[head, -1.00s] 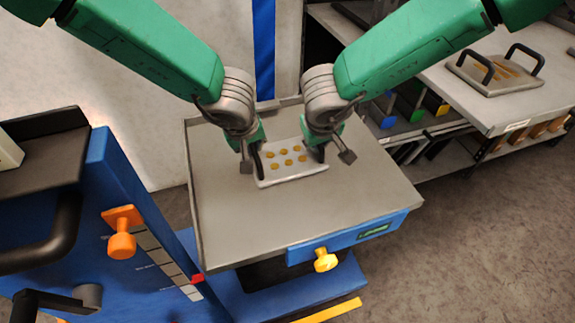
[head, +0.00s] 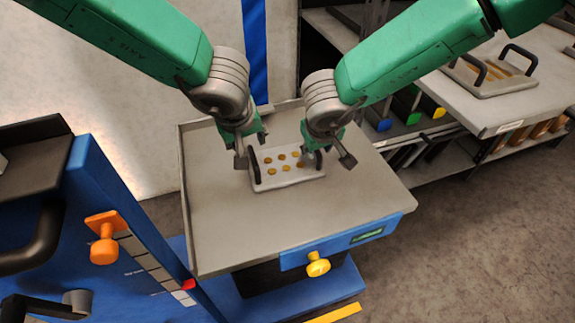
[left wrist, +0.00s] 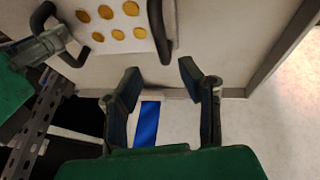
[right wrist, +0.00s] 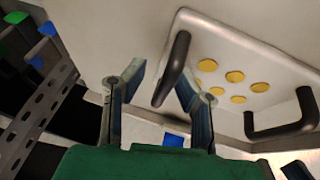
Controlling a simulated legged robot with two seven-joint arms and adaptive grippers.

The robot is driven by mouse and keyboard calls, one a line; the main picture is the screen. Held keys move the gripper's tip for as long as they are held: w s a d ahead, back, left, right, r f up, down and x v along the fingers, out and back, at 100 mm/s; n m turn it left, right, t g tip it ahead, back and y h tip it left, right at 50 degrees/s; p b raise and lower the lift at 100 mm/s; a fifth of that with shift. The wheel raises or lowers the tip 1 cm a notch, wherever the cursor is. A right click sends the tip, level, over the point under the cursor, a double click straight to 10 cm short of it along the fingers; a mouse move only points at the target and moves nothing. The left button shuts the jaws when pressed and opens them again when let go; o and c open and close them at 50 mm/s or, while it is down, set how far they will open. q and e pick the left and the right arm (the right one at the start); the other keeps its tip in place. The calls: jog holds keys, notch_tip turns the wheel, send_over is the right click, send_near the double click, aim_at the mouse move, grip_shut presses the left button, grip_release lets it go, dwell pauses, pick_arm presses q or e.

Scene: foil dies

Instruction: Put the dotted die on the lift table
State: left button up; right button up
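The dotted die (head: 286,174), a pale plate with gold dots and two black handles, lies flat on the grey top of the lift table (head: 235,232). My left gripper (head: 250,150) is open and empty, just beyond the die's left handle. In the left wrist view the die (left wrist: 112,22) is at upper left, clear of the spread fingers (left wrist: 160,72). My right gripper (head: 330,156) is at the die's right handle. In the right wrist view its fingers (right wrist: 158,80) are apart, with the handle (right wrist: 172,70) between them; contact is unclear.
A blue cabinet with an orange knob (head: 104,250) stands at left. A yellow knob (head: 317,264) is on the table's front. At right, a shelf bench (head: 480,118) bears another handled die (head: 490,80). The front of the lift table top is clear.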

jog(key=shift+d, duration=0.2)
jog(key=shift+a, duration=0.45)
jog(key=shift+a+r, duration=0.1)
jog(key=shift+a, duration=0.15)
jog(key=shift+s+a+r, duration=0.15)
jog(key=shift+r, duration=0.1)
pick_arm(q)
jog(key=v, duration=0.6)
pick_arm(e)
jog(key=v, duration=1.1)
jog(key=shift+d, duration=0.6)
